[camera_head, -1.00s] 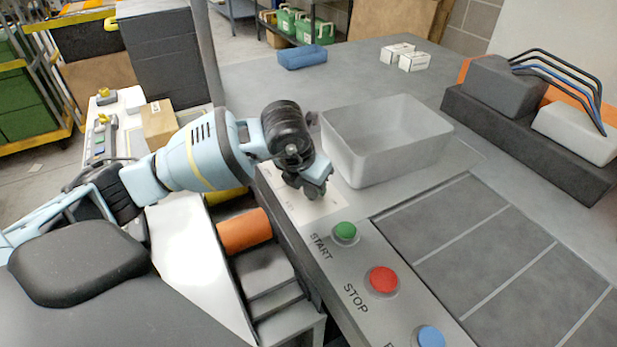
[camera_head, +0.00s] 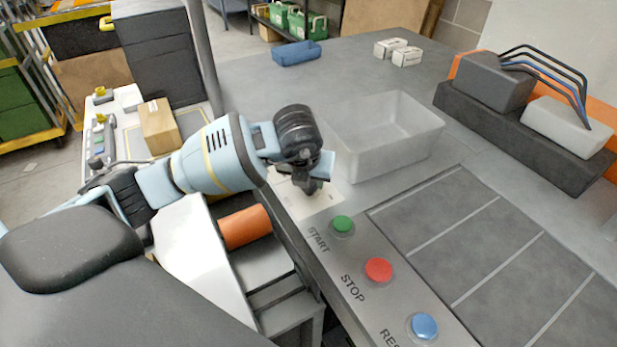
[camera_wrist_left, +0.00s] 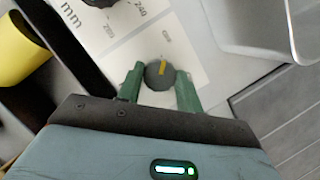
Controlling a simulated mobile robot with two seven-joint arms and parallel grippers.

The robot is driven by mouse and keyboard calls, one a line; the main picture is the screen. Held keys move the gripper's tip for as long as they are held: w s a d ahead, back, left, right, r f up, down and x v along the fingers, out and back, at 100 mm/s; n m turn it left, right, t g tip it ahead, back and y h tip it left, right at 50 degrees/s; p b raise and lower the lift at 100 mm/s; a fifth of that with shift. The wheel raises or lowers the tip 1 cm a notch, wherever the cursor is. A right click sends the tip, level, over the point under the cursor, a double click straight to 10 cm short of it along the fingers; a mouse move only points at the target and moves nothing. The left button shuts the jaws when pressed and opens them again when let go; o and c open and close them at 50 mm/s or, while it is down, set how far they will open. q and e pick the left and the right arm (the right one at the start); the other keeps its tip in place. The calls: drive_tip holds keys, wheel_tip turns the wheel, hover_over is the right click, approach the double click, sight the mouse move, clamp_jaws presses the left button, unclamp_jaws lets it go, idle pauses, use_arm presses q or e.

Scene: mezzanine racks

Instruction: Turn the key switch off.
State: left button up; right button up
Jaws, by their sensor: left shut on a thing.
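The key switch (camera_wrist_left: 159,75) shows in the left wrist view as a round dark grey knob with a yellow bar on a white label plate. The yellow bar points nearly straight up in that view, toward small lettering I cannot read surely. My left gripper (camera_wrist_left: 161,88) has its green fingers on both sides of the knob, shut on it. In the head view my left gripper (camera_head: 307,188) points down at the white plate (camera_head: 318,207) on the panel edge and hides the switch. My right gripper is not in view.
A dark dial (camera_wrist_left: 97,2) with a millimetre scale sits beside the switch. The green START (camera_head: 342,224), red STOP (camera_head: 379,269) and blue (camera_head: 424,325) buttons line the panel. A grey bin (camera_head: 385,160) stands close to the gripper's right.

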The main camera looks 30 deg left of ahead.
use_arm(q)
drive_tip(key=o, duration=0.9)
drive_tip(key=shift+o, duration=0.5)
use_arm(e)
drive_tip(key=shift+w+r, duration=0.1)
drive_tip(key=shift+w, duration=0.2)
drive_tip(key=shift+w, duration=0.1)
use_arm(q)
drive_tip(key=v, duration=0.7)
drive_tip(key=shift+r, duration=0.4)
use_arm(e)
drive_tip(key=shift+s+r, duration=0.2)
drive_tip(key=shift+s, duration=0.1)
use_arm(q)
drive_tip(key=shift+s, duration=0.15)
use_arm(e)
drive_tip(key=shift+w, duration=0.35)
use_arm(q)
drive_tip(key=shift+s+d+f, duration=0.1)
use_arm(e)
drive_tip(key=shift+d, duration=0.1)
